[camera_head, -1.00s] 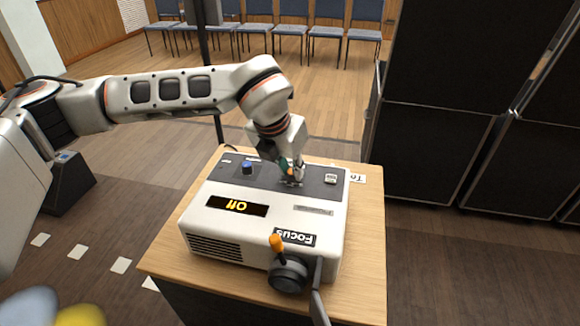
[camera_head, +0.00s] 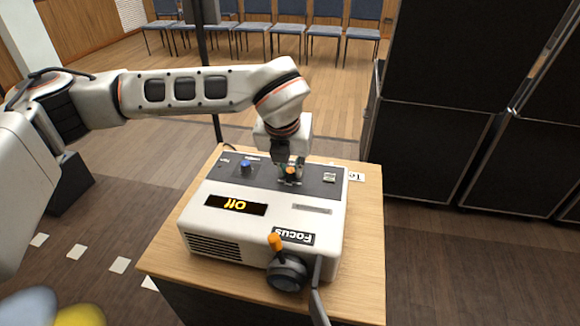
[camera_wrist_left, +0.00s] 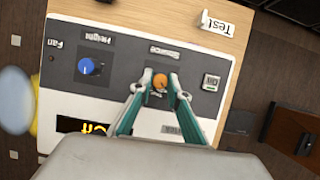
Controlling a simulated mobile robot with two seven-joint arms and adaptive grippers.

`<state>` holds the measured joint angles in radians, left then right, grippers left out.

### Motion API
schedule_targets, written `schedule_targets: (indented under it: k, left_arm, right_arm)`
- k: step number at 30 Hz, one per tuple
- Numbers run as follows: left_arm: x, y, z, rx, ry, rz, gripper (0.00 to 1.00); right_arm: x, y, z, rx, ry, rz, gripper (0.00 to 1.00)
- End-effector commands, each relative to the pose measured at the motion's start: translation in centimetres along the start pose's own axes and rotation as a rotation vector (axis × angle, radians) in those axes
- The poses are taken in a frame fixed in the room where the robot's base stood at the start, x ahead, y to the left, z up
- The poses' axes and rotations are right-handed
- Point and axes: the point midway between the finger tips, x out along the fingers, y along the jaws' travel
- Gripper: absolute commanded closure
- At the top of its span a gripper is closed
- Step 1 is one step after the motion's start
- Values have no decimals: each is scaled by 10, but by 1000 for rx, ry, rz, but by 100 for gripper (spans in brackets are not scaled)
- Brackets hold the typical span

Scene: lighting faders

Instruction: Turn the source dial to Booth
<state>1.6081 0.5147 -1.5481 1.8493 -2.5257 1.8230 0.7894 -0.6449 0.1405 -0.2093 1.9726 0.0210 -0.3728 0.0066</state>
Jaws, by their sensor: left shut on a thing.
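The source dial is a small orange knob (camera_wrist_left: 160,82) on the dark top panel of a white projector (camera_head: 265,225). In the left wrist view it sits between the fingertips of my left gripper (camera_wrist_left: 158,84), which is shut on it. In the head view my left gripper (camera_head: 290,175) points down at the panel, with a bit of orange showing between its fingers. The lettering around the dial is partly covered and too small to read surely. The display (camera_head: 236,205) reads "Off". My right gripper is not in view.
A blue knob (camera_wrist_left: 86,67) and a light button (camera_wrist_left: 211,82) flank the dial. A focus lever with an orange tip (camera_head: 275,241) is at the projector's front. The projector stands on a wooden table (camera_head: 365,250). Large black cases (camera_head: 435,150) stand at right.

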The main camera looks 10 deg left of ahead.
Motion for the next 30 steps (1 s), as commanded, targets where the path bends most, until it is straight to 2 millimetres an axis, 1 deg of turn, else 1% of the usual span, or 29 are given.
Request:
schedule_targets:
  k: [2, 3, 4, 14, 17, 20, 30]
  left_arm:
    - [0, 0, -1, 0, 2, 0, 100]
    - [0, 0, -1, 0, 2, 0, 76]
    - [0, 0, -1, 0, 2, 0, 68]
    - [0, 0, 0, 1, 0, 0, 67]
    - [-5, 0, 0, 1, -1, -1, 67]
    - [-18, 0, 1, 1, -3, -1, 67]
    - [-85, 0, 1, 1, -3, -1, 67]
  right_arm:
    - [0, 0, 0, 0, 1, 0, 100]
    - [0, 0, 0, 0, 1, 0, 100]
    - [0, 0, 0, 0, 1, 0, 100]
    - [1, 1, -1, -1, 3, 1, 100]
    - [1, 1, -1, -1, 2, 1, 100]
    - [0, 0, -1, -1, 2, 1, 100]
    - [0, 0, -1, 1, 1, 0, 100]
